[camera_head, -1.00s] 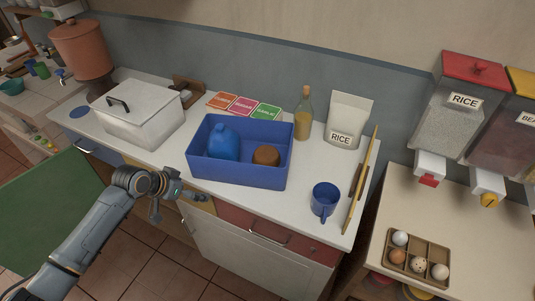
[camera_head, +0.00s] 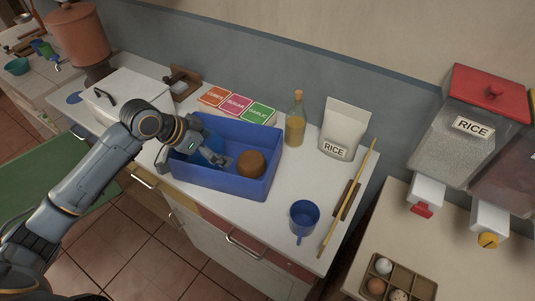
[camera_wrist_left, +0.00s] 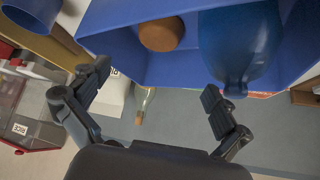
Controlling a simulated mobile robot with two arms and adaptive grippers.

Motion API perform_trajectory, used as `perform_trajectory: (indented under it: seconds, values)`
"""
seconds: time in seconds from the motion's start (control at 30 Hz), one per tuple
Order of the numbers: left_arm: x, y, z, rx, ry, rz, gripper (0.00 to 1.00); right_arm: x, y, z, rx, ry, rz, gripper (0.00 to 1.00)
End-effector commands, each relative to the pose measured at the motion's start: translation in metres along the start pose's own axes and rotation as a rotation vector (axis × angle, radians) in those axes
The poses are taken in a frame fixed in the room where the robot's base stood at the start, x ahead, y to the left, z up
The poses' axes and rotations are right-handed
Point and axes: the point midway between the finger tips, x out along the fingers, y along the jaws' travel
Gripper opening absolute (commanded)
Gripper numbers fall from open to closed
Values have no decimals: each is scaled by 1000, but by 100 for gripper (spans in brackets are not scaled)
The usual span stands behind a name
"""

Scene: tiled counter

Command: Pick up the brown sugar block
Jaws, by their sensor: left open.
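The brown sugar block (camera_head: 250,164) is a round brown lump in the right part of the blue bin (camera_head: 228,187) on the counter. My left gripper (camera_head: 222,160) is at the bin, just left of the block and apart from it, in front of a blue jug (camera_head: 208,147) that it partly hides. In the left wrist view the open, empty fingers (camera_wrist_left: 156,80) spread below the block (camera_wrist_left: 160,35), with the bin wall (camera_wrist_left: 125,50) around it and the jug (camera_wrist_left: 238,45) to the right. My right gripper is not in view.
A white lidded box (camera_head: 120,97) stands left of the bin, partly behind my arm. Behind the bin are coloured cards (camera_head: 236,104), a bottle (camera_head: 296,120) and a rice bag (camera_head: 344,130). A blue mug (camera_head: 304,217) stands at right; the counter between is clear.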

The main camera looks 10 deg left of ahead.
Motion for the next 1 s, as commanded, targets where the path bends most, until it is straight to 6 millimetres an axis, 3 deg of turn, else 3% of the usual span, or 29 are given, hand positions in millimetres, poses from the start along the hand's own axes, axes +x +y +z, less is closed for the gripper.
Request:
perform_trajectory:
  seconds: [0.17, 0.5, 0.77, 1.0]
  values:
    - [14, 0, -1, -4, 1, 2, 100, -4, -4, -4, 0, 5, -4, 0]
    - [76, 0, -1, -4, 2, 1, 100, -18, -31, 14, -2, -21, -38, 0]
    - [94, 2, 0, -4, -1, 2, 100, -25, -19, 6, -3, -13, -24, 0]
    - [128, 3, 3, -3, 1, 1, 100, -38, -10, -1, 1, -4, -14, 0]
